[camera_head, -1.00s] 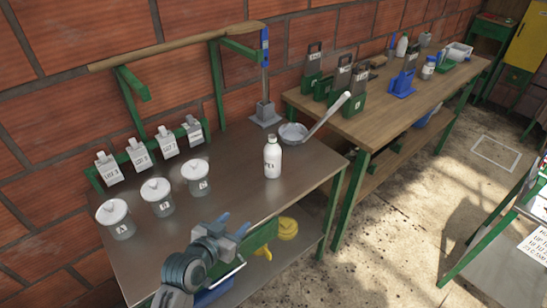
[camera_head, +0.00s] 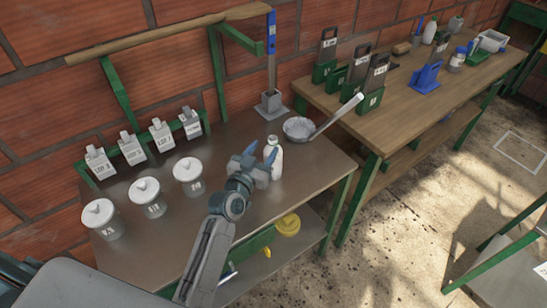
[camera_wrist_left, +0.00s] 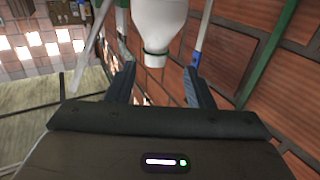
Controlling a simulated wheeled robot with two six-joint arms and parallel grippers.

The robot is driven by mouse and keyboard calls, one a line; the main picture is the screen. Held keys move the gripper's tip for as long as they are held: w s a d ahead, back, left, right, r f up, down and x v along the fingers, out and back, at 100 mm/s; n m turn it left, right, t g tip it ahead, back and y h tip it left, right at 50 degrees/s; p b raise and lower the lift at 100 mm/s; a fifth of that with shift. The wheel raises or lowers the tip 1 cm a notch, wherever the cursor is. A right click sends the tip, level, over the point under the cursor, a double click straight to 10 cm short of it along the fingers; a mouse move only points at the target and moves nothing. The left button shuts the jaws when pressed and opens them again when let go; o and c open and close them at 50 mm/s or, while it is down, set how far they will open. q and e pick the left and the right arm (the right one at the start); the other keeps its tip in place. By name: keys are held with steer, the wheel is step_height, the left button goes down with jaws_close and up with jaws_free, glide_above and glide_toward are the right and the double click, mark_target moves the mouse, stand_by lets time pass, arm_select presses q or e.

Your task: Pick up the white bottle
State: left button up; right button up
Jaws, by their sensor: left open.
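The white bottle (camera_head: 276,163) stands upright on the metal-topped table (camera_head: 300,175), close to its right side. My left gripper (camera_head: 262,158) is open right at the bottle, on its near left side, and a finger covers part of it in the head view. In the left wrist view the bottle (camera_wrist_left: 158,28) shows upside down, with its neck and cap in line with the gap between the two open fingers (camera_wrist_left: 160,85). I cannot tell how far the neck lies between the fingertips. My right gripper is not in view.

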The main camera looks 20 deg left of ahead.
mark_target(271, 143)
arm_select(q)
steer(key=shift+w+d, duration=0.1)
steer(key=shift+w, duration=0.3)
steer(key=w+p, duration=0.1)
steer(key=w, duration=0.1)
steer(key=w+d, duration=0.1)
steer(key=w, duration=0.1)
steer(key=shift+p, duration=0.4)
steer(key=shift+w+d+f, duration=0.1)
steer(key=shift+w+f, duration=0.15)
steer(key=shift+w, duration=0.25)
jaws_close()
